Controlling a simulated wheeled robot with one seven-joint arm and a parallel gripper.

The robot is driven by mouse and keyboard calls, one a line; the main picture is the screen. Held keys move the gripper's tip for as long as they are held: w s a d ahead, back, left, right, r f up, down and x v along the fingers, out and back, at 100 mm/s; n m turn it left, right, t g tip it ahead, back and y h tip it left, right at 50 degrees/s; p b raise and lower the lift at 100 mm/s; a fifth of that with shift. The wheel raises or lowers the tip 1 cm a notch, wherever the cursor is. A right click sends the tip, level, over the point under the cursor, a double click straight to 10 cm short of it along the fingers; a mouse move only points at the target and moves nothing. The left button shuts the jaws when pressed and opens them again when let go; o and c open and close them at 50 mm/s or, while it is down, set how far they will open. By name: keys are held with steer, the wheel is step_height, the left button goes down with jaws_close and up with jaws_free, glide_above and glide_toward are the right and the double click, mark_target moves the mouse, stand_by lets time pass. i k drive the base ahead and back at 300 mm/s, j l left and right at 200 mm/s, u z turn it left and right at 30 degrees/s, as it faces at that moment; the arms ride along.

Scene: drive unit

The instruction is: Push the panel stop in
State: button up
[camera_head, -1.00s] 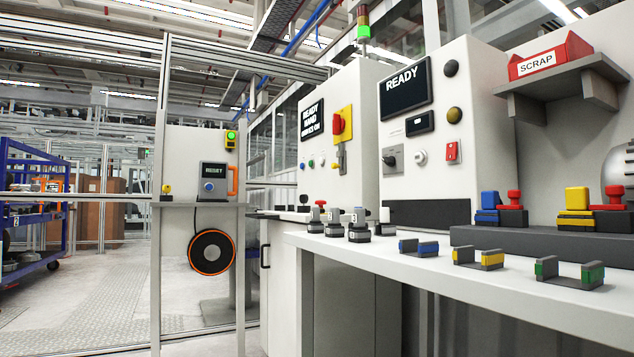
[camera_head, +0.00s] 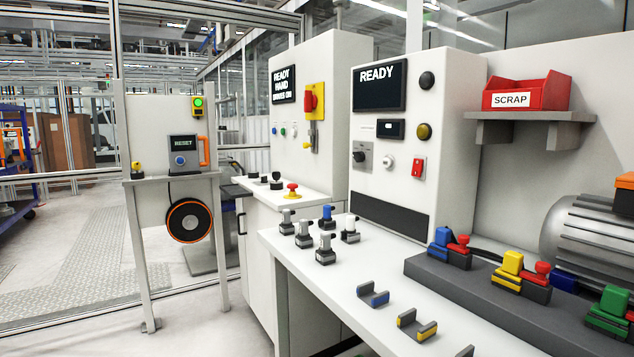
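A red mushroom-head button on a yellow base (camera_head: 292,190), which looks like the panel stop, stands on the sloping desk (camera_head: 310,187) of the control cabinet (camera_head: 320,60). The cabinet's screen (camera_head: 284,84) reads READY HAND DRIVES ON. The red head stands above its yellow base; whether it is pushed in I cannot tell. My gripper is not in view.
Black knobs (camera_head: 276,181) stand beside the button. A red switch on a yellow plate (camera_head: 313,100) is on the cabinet front. A white bench (camera_head: 330,275) with several connectors (camera_head: 325,250) projects to the right. Open floor (camera_head: 210,330) lies at front left.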

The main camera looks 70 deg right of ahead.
mark_target(292, 186)
steer(key=i+l+z, duration=0.1)
steer(key=z, duration=0.25)
steer(key=i+l+z, duration=0.15)
steer(key=z, duration=0.2)
steer(key=i+l+z, duration=0.1)
steer(key=z, duration=0.25)
steer(key=i+l+z, duration=0.1)
steer(key=i+z, duration=0.25)
steer(key=i, duration=0.5)
steer(key=i+j+z, duration=0.15)
steer(key=i+z, duration=0.25)
steer(key=i, duration=0.45)
